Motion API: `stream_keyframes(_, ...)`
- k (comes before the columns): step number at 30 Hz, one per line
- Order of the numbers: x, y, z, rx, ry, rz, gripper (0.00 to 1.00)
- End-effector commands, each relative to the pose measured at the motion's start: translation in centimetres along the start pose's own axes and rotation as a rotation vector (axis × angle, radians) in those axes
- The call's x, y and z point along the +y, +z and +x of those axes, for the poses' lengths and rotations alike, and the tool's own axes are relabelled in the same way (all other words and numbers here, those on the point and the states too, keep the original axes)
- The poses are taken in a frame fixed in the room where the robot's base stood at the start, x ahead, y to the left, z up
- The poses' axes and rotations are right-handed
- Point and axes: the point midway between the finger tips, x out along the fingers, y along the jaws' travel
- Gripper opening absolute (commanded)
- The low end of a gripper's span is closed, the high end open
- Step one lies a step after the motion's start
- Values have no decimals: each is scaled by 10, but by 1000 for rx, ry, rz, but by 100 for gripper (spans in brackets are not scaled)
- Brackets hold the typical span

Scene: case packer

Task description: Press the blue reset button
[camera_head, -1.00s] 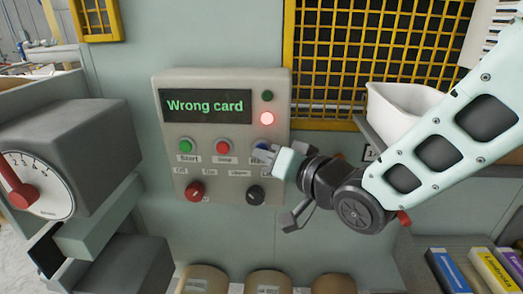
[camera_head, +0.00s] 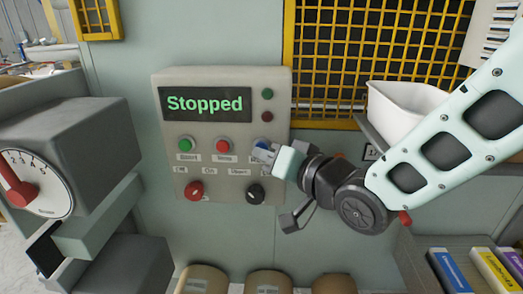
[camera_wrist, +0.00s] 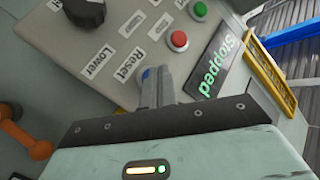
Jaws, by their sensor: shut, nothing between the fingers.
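The blue reset button (camera_head: 263,143) is on the grey control panel (camera_head: 225,180), at the right end of the upper button row. It is partly hidden by my gripper (camera_head: 262,153). In the wrist view only a sliver of the blue button (camera_wrist: 146,73) shows beside my fingertips (camera_wrist: 155,76), above the "Reset" label (camera_wrist: 128,65). My gripper is shut and empty, pointing at the panel. I cannot tell whether the fingertips touch the button. The display (camera_head: 206,104) reads "Stopped" in green. The two lamps beside it, green (camera_head: 267,95) and red (camera_head: 267,117), look dark.
A green button (camera_head: 186,145) and a red button (camera_head: 223,145) sit left of the blue one. Below are a red knob (camera_head: 194,190) and a black knob (camera_head: 255,194). A white bin (camera_head: 400,106) stands at right. A grey dial box (camera_head: 75,140) juts out at left.

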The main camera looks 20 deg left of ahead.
Motion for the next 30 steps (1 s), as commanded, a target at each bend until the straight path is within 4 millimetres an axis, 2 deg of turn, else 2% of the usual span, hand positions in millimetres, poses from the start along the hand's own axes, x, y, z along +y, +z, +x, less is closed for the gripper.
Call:
stream_keyframes(15, -5, 6, -7, -1, 0, -1, 0)
stream_keyframes(30, -27, 28, -38, -1, 0, 0, 0)
